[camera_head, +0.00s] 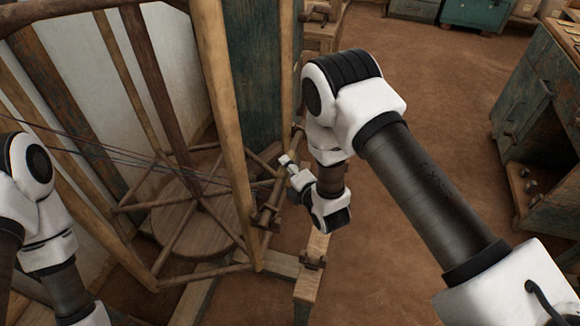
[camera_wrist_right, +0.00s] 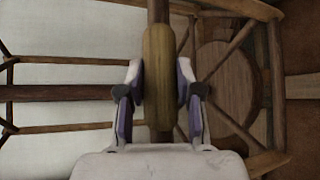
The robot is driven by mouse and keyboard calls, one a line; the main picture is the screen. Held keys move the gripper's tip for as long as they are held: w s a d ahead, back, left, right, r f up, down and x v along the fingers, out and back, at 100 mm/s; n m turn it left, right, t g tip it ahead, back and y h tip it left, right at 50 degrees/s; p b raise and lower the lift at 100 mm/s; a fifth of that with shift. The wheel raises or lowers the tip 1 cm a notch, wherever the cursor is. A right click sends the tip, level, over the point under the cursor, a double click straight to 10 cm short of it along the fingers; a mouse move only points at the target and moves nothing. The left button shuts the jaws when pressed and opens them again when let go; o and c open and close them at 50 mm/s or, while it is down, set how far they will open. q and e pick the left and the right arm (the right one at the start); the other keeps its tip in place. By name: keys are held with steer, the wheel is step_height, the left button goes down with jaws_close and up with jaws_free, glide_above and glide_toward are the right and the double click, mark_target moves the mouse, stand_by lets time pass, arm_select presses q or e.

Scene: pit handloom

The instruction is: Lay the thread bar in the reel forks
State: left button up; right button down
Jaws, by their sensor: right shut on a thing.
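My right gripper (camera_head: 287,168) reaches in beside the large wooden reel frame. In the right wrist view its two fingers (camera_wrist_right: 160,95) are shut on the thick, yellowish-brown middle of a wooden bar, which I take to be the thread bar (camera_wrist_right: 158,60). The bar's thinner, darker end shows above the fingers; its lower end is hidden behind the gripper. In the head view the bar is hard to separate from the frame's wood. The reel forks cannot be clearly made out. My left arm is at the left edge, its fingers out of view.
The reel frame (camera_head: 212,85) has slanted posts and a round wooden disc (camera_head: 190,228) at its base. Dark threads (camera_head: 110,155) cross it from the left. A wooden beam (camera_head: 308,283) stands below my right gripper.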

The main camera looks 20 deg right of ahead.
steer(key=shift+f+b, duration=0.3)
steer(key=shift+f, duration=0.25)
steer(key=c, duration=0.7)
jaws_free()
steer(key=shift+s, duration=0.1)
